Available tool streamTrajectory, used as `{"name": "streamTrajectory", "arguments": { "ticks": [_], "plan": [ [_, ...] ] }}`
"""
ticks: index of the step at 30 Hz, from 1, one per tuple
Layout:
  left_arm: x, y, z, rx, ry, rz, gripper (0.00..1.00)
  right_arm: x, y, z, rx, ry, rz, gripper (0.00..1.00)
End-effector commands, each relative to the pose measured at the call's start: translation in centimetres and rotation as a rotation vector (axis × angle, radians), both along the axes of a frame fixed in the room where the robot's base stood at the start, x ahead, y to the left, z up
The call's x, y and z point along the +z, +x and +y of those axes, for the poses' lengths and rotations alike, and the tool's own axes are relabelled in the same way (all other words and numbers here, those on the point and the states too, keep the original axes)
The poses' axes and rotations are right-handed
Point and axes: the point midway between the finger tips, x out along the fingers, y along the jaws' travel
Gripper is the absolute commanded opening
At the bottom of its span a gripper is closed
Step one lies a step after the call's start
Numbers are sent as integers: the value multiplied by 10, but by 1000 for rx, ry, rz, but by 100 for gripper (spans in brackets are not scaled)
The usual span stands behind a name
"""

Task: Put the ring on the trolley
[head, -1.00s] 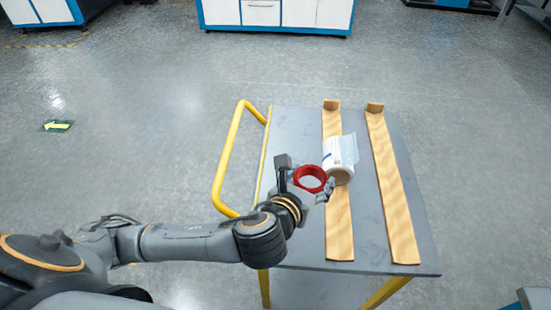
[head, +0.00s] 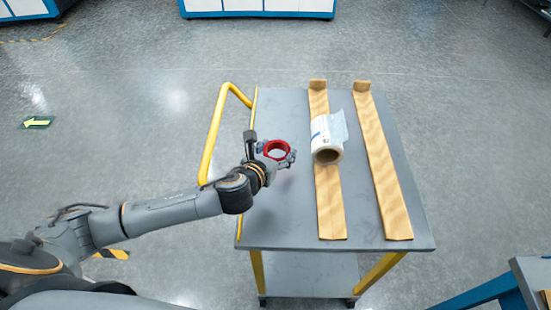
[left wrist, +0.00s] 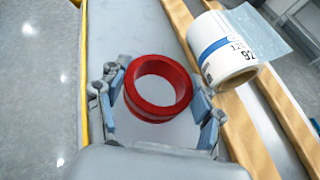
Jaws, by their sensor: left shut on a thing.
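A red ring (head: 277,151) is held in my left gripper (head: 276,158), over the left part of the grey trolley top (head: 280,215). In the left wrist view the red ring (left wrist: 158,88) sits between the two fingers of the left gripper (left wrist: 158,100), which are shut on it. The trolley has a yellow handle (head: 212,130) on its left side. I cannot tell whether the ring touches the trolley top. My right gripper is not in view.
Two wooden rails (head: 331,205) (head: 385,170) run along the trolley top. A white roll with a loose clear film end (head: 326,140) lies on the left rail, right of the ring; it also shows in the left wrist view (left wrist: 222,50). The top's near left part is bare.

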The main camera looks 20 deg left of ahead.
Motion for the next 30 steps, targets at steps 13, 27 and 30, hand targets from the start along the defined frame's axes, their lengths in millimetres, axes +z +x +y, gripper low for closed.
{"name": "streamTrajectory", "arguments": {
  "ticks": [13, 27, 30],
  "plan": [
    [-37, 4, 4, 1, -1, 0, 30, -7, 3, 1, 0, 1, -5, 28],
    [-40, 4, 4, 1, 0, 2, 89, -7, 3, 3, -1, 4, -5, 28],
    [-40, 4, 4, 1, 1, 2, 89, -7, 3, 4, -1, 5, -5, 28]
  ]
}}
